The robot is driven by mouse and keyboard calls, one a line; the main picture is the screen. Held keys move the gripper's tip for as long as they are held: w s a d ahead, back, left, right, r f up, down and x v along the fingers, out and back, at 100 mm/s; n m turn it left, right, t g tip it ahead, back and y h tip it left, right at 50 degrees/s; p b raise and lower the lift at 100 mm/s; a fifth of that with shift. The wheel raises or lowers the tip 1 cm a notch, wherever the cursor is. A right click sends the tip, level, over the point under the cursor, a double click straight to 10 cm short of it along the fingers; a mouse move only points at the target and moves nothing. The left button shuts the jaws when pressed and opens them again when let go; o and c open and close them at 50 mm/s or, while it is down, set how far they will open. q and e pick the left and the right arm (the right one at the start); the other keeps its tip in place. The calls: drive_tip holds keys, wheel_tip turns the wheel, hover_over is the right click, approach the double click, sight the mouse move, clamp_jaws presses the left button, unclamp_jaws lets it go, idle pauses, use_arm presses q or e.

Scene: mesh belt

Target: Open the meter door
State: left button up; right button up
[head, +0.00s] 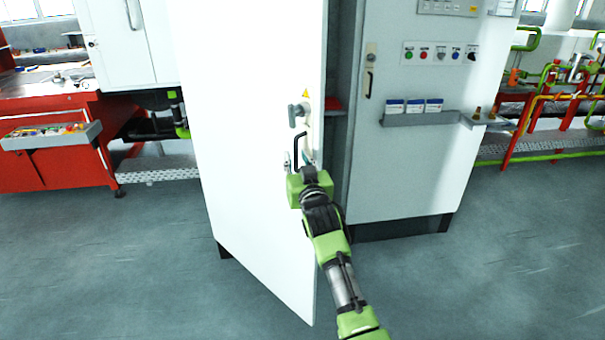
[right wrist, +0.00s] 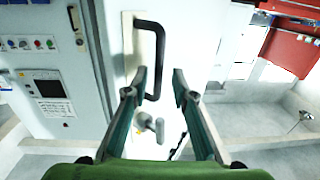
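The meter door (head: 245,120) is a tall white panel of the cabinet. It stands swung out, with a dark gap between its right edge and the grey cabinet body. Its black bar handle (head: 299,150) sits near that edge, below a grey T-shaped knob (head: 297,113). My right gripper (head: 303,172) is at the handle, its fingers mostly hidden by my wrist in the head view. In the right wrist view its two fingers (right wrist: 160,73) are apart, with the black handle (right wrist: 157,60) showing between and beyond their tips. Contact is unclear. My left gripper is not in view.
The grey control cabinet (head: 410,170) with buttons and a small shelf (head: 420,118) stands right of the door. A red workbench (head: 55,150) is at left, and red and green pipework (head: 540,110) at far right. The floor (head: 130,270) in front is clear.

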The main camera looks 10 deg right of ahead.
drive_tip(key=s, duration=0.9)
drive_tip(key=shift+d, duration=0.15)
